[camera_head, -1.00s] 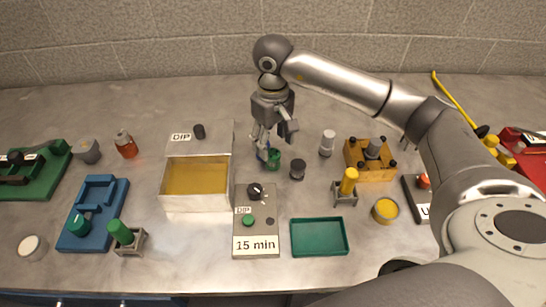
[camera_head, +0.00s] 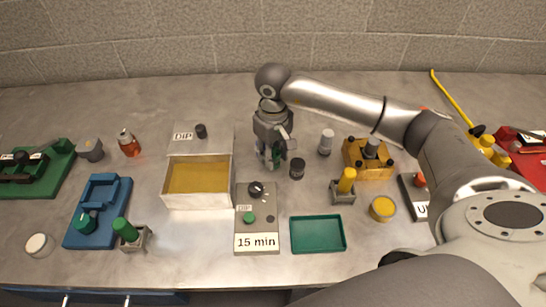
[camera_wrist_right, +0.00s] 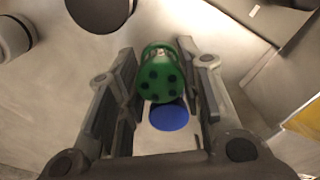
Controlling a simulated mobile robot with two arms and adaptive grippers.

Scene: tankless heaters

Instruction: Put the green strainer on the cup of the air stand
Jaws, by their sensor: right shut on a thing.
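The green strainer (camera_wrist_right: 160,74), a short cylinder with dark holes in its end face, is between the fingers of my right gripper (camera_wrist_right: 163,92) in the right wrist view. The gripper is shut on it. In the head view my right gripper (camera_head: 272,163) is behind the grey timer box, and its fingers mostly hide the strainer. A blue disc (camera_wrist_right: 169,117) shows just beyond the strainer in the wrist view; I cannot tell what it belongs to. I cannot tell which item is the air stand or its cup. My left gripper is not in view.
A dip tank (camera_head: 197,205) with amber liquid stands left of the gripper, and the 15 min timer box (camera_head: 257,222) in front. A black-topped cylinder (camera_head: 297,169) is close on the right. A blue fixture (camera_head: 112,207) is further left. The back counter is mostly clear.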

